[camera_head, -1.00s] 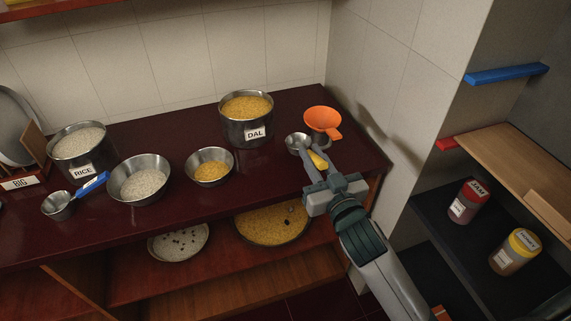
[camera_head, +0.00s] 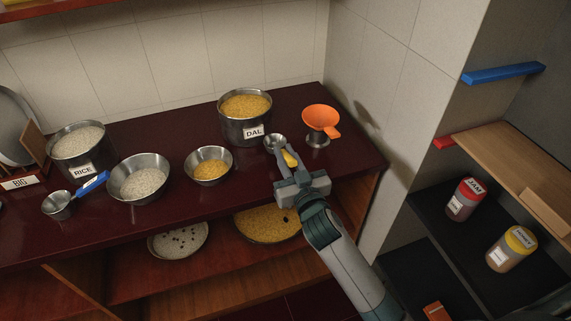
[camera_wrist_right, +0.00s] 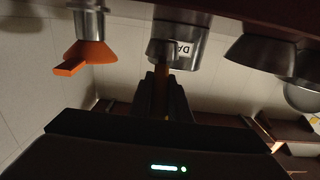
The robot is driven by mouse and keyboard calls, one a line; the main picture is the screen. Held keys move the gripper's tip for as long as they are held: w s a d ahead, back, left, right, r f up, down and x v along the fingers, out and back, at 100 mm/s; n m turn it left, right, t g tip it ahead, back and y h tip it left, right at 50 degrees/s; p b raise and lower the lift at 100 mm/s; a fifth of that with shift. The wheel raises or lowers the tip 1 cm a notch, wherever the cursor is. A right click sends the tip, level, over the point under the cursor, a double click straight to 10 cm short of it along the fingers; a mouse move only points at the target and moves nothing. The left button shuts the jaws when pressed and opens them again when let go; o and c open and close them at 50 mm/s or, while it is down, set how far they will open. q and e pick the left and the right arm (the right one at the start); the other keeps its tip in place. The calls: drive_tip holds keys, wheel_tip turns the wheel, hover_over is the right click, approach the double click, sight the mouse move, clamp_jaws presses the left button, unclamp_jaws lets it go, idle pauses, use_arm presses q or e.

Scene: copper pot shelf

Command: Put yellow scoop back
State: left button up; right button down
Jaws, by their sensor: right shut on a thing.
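My right gripper (camera_head: 284,163) is shut on the yellow handle (camera_head: 290,158) of a small metal scoop. The scoop's metal cup (camera_head: 274,142) points away from me, just right of and in front of the pot labelled DAL (camera_head: 244,117). In the right wrist view, the cup (camera_wrist_right: 161,50) shows beyond the fingers (camera_wrist_right: 160,93), overlapping the DAL pot (camera_wrist_right: 187,47); I cannot tell whether they touch. A blue-handled scoop (camera_head: 75,197) lies at the left, by the pot labelled RICE (camera_head: 79,148). My left gripper is out of view.
An orange funnel (camera_head: 320,117) sits on a metal holder to the right of the scoop. Bowls of dal (camera_head: 209,166) and rice (camera_head: 139,178) stand on the dark red counter (camera_head: 340,150). A wall closes the right side. Jars (camera_head: 512,249) stand on a shelf at the right.

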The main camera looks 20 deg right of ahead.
wheel_tip(320, 180, down, 3)
drive_tip(key=shift+f, duration=0.1)
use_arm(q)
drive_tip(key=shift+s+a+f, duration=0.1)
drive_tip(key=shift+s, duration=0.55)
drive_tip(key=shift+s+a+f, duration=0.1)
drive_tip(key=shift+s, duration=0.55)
use_arm(e)
drive_tip(key=shift+f, duration=0.25)
drive_tip(key=c, duration=1.6)
unclamp_jaws()
drive_tip(key=shift+c, duration=0.2)
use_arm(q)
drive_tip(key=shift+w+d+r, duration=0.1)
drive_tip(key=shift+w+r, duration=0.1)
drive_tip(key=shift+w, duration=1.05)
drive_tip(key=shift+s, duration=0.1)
